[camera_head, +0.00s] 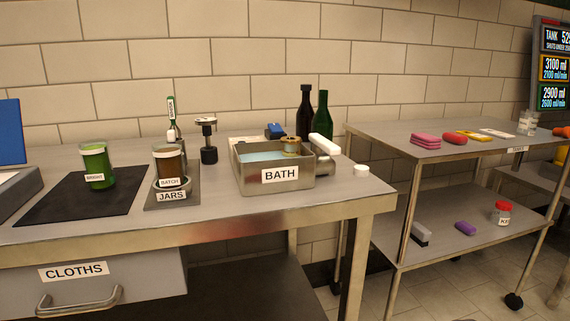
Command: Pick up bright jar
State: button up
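The bright jar (97,168) is a green-filled glass with a pale rim and a white label reading BRIGHT. It stands upright on a black mat (60,211) at the left of the steel bench. A brown jar labelled BATCH (168,165) stands to its right in a round holder on the grey plate labelled JARS (185,195). My gripper is not in view.
A metal bath (245,181) of bluish liquid sits at the bench's right, two dark bottles (322,115) behind it. A small tap-like device (208,140) stands behind JARS. A CLOTHS drawer (110,285) is below. A wheeled cart (390,135) stands right, past a gap.

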aim_at(100, 176)
jog(key=u, duration=1.55)
